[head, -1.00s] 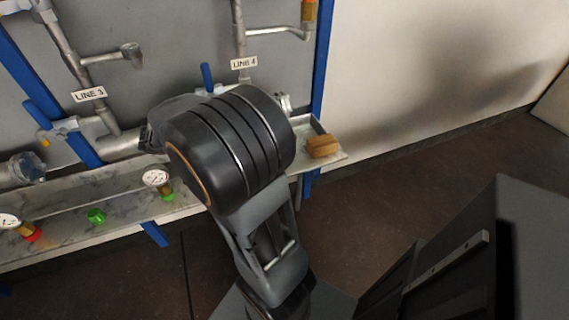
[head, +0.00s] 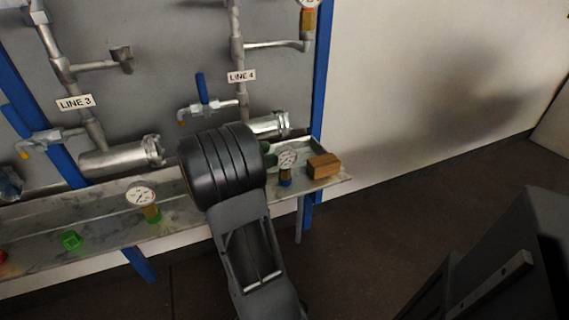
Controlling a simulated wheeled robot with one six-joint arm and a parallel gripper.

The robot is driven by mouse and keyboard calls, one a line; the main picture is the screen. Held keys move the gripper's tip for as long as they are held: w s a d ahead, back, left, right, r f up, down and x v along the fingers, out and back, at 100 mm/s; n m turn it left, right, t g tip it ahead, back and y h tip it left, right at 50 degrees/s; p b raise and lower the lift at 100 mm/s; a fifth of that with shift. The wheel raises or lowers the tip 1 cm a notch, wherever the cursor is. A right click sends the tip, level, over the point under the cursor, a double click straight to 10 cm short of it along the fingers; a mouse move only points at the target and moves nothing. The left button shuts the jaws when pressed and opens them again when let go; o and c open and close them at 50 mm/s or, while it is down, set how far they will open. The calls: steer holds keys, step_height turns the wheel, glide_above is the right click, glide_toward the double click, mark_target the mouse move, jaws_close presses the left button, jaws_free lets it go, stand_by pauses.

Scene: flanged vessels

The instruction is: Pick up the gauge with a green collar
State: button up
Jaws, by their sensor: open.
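My gripper is not visible; the thick black part of my arm (head: 222,166) hides that area. This arm part appears to the right of the gauge and does not cover it. Another gauge, with a blue collar (head: 286,168), stands on the shelf to the right of my arm.
On the shelf (head: 105,212) are a loose green piece (head: 70,240), a red piece (head: 2,257) at the left edge and a wooden block (head: 323,166) at the right end. Pipes and a LINE 3 sign (head: 75,102) are on the panel above.

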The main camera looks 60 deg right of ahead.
mark_target(278, 151)
steer(key=shift+x, duration=2.9)
steer(key=shift+f, duration=0.15)
steer(key=shift+c, duration=0.2)
jaws_close()
